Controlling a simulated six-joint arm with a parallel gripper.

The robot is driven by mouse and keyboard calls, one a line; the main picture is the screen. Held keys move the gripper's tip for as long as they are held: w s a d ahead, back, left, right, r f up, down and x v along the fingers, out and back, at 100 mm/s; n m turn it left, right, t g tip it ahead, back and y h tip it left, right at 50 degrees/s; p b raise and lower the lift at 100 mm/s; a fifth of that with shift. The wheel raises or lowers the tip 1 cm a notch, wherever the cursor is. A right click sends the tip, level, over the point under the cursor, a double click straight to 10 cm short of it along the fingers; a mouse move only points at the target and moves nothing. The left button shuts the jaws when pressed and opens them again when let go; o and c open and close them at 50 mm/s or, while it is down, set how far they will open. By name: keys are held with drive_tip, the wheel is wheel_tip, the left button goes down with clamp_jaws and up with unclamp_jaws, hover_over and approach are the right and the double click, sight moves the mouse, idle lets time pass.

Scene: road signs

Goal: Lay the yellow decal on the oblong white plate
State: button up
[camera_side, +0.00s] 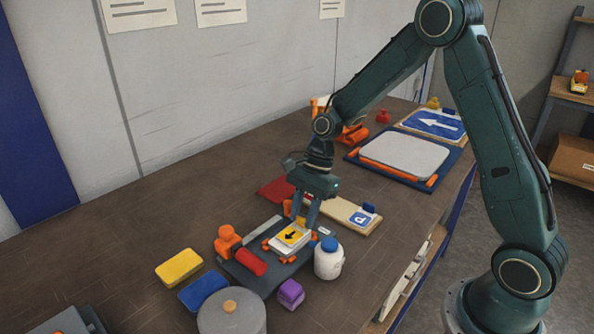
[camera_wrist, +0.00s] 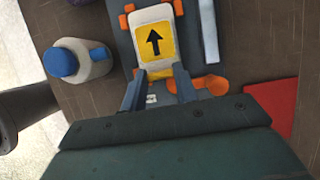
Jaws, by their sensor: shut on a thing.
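The yellow decal (camera_side: 291,235) bears a black arrow and lies flat over the oblong white plate (camera_side: 273,244), within the plate's outline. In the wrist view the decal (camera_wrist: 154,43) shows white plate (camera_wrist: 149,14) beyond its far edge. My gripper (camera_side: 304,222) points down at one end of the plate. Whether the decal touches the plate all over cannot be told.
The plate sits on a dark fixture (camera_side: 245,274) with orange clamps. A white bottle with blue cap (camera_side: 328,260) stands close by. An orange stamp-like thing (camera_side: 228,241), a purple block (camera_side: 290,294) and a grey round container (camera_side: 231,315) crowd the near side.

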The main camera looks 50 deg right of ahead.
idle(0.3)
drive_tip(key=o, duration=1.6)
drive_tip(key=shift+o, duration=0.2)
drive_tip(key=shift+r, duration=0.1)
wheel_tip(320, 180, up, 7)
idle(0.5)
